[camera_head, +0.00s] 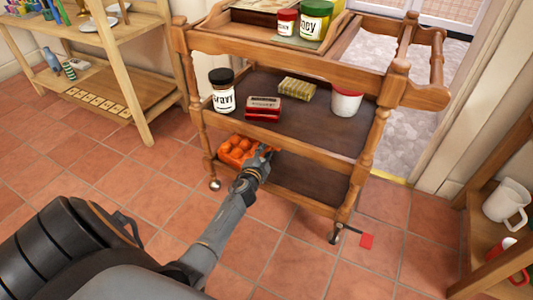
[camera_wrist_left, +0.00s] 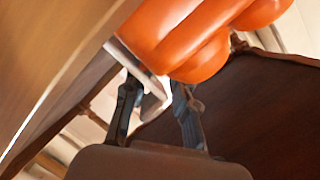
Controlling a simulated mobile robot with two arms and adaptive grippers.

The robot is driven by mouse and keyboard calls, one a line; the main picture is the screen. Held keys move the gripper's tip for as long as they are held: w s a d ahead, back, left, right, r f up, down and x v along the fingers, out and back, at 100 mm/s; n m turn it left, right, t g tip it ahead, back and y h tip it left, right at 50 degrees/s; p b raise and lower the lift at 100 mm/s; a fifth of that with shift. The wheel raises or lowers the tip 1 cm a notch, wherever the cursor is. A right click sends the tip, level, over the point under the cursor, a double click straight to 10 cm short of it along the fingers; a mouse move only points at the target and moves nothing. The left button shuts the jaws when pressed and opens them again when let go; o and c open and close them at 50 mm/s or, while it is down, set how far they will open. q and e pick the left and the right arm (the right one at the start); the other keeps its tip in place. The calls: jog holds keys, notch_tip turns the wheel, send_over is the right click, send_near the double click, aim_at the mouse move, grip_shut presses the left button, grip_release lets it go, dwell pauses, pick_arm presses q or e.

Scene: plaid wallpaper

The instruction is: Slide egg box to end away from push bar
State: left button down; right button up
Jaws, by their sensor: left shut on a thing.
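The egg box (camera_head: 237,150), with orange rounded tops, sits on the left part of the trolley's bottom shelf (camera_head: 310,182). The push bar (camera_head: 432,65) is at the trolley's upper right end. My left gripper (camera_head: 265,153) reaches in from the front at the box's right side. In the left wrist view, the gripper (camera_wrist_left: 158,105) has its fingers on either side of a pale edge below the orange tops of the egg box (camera_wrist_left: 200,40). It is shut on that edge. My right gripper is not in view.
The trolley's middle shelf (camera_head: 300,125) holds a dark-lidded jar (camera_head: 222,95), red tins (camera_head: 264,108), a green-yellow block (camera_head: 297,88) and a white tub (camera_head: 346,101). The bottom shelf is bare right of my gripper. Trolley posts flank the shelf.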

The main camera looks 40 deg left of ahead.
pick_arm(q)
jog(key=shift+s+a+f, duration=0.25)
jog(key=shift+a, duration=0.3)
jog(key=c, duration=1)
grip_release()
jog(key=shift+r, duration=0.1)
jog(key=shift+s+d, duration=0.15)
jog(key=shift+s, duration=0.1)
jog(key=v, duration=1.1)
jog(key=shift+s+r, duration=0.1)
jog(key=shift+s, duration=0.1)
